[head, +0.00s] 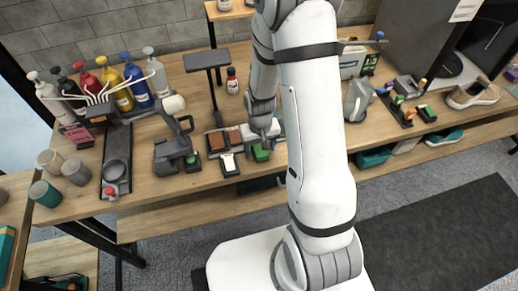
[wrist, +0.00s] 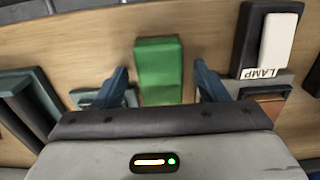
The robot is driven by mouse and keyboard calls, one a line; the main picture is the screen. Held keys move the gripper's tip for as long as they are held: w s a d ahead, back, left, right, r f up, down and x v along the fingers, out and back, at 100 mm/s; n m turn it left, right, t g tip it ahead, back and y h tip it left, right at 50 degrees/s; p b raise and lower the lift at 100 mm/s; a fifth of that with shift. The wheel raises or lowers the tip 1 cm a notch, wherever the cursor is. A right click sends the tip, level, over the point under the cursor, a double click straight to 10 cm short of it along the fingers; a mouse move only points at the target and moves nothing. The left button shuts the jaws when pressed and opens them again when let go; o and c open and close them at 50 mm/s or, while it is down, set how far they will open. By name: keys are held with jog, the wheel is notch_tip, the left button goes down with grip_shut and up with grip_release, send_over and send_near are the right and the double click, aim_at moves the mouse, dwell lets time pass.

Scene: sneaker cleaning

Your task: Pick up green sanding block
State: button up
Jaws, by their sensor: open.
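The green sanding block (wrist: 160,72) lies on the wooden table, between and just beyond my gripper's two open fingers in the wrist view. My gripper (wrist: 164,88) is open and empty, with one blue finger on each side of the block and a gap to each. In the head view the green block (head: 261,152) sits near the table's front edge, just below my gripper (head: 262,140). My arm hides part of the table behind and to the right of it.
A black block with a white switch labelled LAMP (wrist: 270,40) lies close on the right in the wrist view; it also shows in the head view (head: 229,165). Brown pads in a dark tray (head: 218,141) are beside it. A black clamp-like device (head: 170,153) stands further left.

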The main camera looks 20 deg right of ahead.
aim_at(260, 148)
jog(key=shift+f, duration=0.1)
jog(key=c, duration=1.2)
jog(key=shift+o, duration=0.2)
notch_tip(260, 148, up, 10)
jog(key=b, duration=0.1)
jog(key=o, duration=0.6)
jog(key=shift+c, duration=0.2)
jog(key=c, duration=0.4)
jog(key=shift+f, duration=0.1)
